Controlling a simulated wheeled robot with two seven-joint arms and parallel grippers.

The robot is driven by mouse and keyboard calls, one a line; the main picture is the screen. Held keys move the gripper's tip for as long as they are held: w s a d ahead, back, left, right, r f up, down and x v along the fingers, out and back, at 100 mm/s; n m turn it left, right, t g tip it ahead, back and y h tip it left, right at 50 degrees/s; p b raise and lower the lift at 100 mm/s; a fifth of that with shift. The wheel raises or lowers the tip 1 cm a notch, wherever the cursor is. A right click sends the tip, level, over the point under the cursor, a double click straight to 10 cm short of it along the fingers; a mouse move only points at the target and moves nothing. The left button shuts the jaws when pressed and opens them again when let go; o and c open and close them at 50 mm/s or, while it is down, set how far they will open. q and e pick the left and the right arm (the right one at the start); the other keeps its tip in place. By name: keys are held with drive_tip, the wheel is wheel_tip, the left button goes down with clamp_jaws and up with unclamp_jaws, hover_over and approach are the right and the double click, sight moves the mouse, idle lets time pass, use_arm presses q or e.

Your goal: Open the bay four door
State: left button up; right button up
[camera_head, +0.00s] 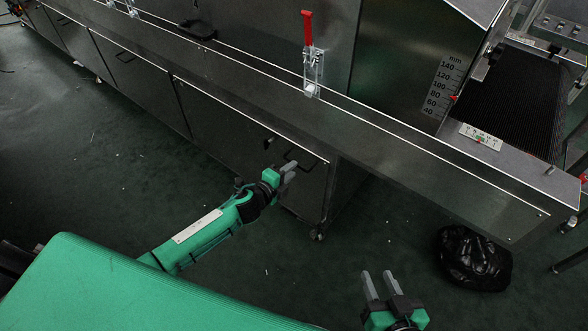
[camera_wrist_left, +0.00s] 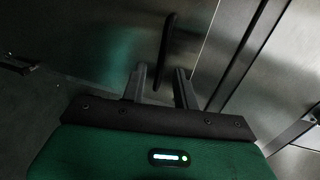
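The lower cabinet door (camera_head: 215,118) nearest the right end of the dryer is a dark metal panel that looks shut. No bay number is legible on it. Its black bar handle (camera_head: 300,158) sits near its upper right corner, and the handle (camera_wrist_left: 166,48) also shows in the left wrist view. My left gripper (camera_head: 289,168) is at this handle, with its fingers (camera_wrist_left: 162,82) apart. The handle lies ahead of the gap between the fingers; I cannot tell whether they touch it. My right gripper (camera_head: 380,284) is open and empty, low over the floor.
More lower doors with black handles (camera_head: 126,57) run to the left. A red-handled toggle clamp (camera_head: 309,60) stands on the ledge above. A black bag (camera_head: 474,258) lies on the floor at right. The green floor (camera_head: 95,175) in front is mostly clear.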

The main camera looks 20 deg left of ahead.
use_arm(q)
drive_tip(key=shift+x, duration=1.25)
clamp_jaws()
